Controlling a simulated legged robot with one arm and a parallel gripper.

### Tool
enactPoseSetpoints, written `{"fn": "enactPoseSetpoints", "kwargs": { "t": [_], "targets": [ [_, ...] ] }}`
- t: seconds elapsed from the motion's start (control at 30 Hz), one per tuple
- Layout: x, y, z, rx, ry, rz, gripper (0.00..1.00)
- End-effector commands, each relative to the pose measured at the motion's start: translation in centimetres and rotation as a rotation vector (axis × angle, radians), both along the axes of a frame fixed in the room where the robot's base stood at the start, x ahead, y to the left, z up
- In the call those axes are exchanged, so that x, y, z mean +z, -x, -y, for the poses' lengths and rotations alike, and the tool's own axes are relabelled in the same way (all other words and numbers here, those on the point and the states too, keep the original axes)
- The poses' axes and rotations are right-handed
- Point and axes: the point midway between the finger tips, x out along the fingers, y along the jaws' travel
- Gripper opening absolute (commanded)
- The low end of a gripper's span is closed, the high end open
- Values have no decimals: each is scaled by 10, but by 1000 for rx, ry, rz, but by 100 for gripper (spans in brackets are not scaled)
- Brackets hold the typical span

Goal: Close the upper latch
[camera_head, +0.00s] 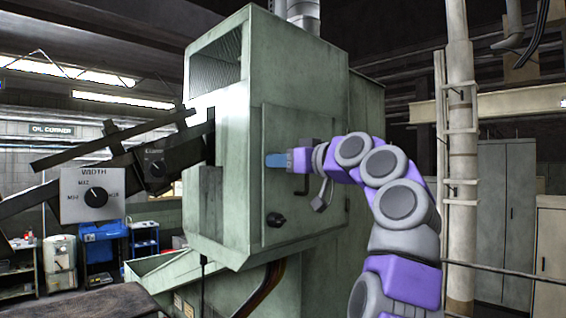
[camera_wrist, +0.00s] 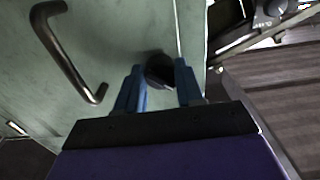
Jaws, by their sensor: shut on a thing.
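The upper latch (camera_wrist: 160,70) is a dark round knob on the pale green door (camera_wrist: 110,45). In the wrist view it sits between the two blue fingers of my gripper (camera_wrist: 160,85), which are shut on it. In the head view my gripper (camera_head: 275,160) is against the upper part of the machine's door (camera_head: 285,125) and hides the upper latch there. A second black latch (camera_head: 275,220) is lower on the same door. Which way the upper latch is turned cannot be told.
A bent metal handle (camera_wrist: 68,55) stands out from the door, left of my fingers. The green machine (camera_head: 220,215) fills the middle of the head view. A width dial plate (camera_head: 90,196) is at the left; a pale pipe (camera_head: 461,150) stands at the right.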

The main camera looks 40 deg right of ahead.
Motion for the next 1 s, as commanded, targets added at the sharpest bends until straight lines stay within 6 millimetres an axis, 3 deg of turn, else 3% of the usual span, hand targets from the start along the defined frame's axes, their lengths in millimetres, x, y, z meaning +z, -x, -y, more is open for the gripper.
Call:
{"fn": "enactPoseSetpoints", "kwargs": {
  "t": [0.67, 1.0],
  "targets": [
    [-3, -2, 2, -1, 29, -3, 6],
    [-1, -2, 1, -1, 155, 9, 6]
  ]
}}
